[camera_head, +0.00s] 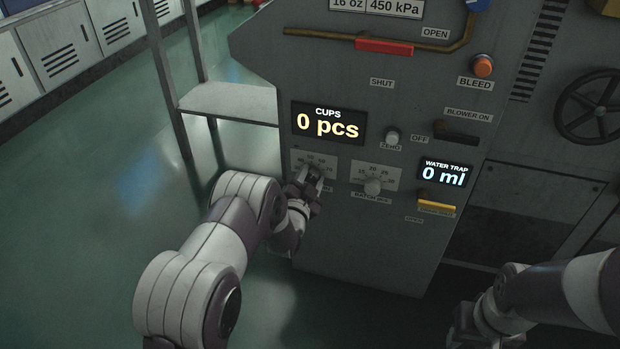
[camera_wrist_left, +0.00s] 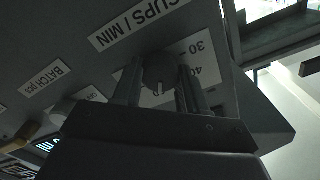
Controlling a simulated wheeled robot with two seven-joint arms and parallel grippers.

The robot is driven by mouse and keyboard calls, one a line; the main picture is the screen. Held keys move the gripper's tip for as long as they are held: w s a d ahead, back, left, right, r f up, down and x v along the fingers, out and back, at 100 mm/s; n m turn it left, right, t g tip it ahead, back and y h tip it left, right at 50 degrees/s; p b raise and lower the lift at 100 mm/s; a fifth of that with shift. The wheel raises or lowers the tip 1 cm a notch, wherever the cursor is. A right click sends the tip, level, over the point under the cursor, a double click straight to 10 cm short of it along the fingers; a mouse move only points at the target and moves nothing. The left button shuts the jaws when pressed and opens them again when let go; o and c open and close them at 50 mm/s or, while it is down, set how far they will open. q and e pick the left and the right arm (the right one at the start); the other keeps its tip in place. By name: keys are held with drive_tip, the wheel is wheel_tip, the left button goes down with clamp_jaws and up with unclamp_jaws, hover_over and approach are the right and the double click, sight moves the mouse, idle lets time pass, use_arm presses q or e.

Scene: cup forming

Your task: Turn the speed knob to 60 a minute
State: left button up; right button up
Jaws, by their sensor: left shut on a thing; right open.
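The speed knob (camera_wrist_left: 158,72) is a dark round knob on a white dial plate marked CUPS / MIN in the left wrist view, where 30 and 40 can be read. In the head view its dial plate (camera_head: 299,160) sits below the CUPS display, partly hidden by my gripper. My left gripper (camera_head: 312,176) is at the knob, its fingers (camera_wrist_left: 158,88) on either side and shut on it. The pointer's exact setting cannot be read. My right gripper (camera_head: 468,325) is at the lower right, away from the panel; its fingers are hard to make out.
The batch dial knob (camera_head: 373,186) is just right of the speed dial. A CUPS display (camera_head: 328,123) reads 0 pcs, and a water trap display (camera_head: 445,173) reads 0 ml. A white zero button (camera_head: 392,137), a yellow handle (camera_head: 436,205) and a red-gripped lever (camera_head: 384,46) stick out nearby.

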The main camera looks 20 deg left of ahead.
idle(0.3)
use_arm(q)
drive_tip(key=o, duration=1.1)
drive_tip(key=shift+c, duration=0.2)
drive_tip(key=shift+s+r, duration=0.1)
drive_tip(key=shift+s, duration=0.25)
drive_tip(key=s+p, duration=0.5)
drive_tip(key=s, duration=0.7)
drive_tip(key=shift+a, duration=0.2)
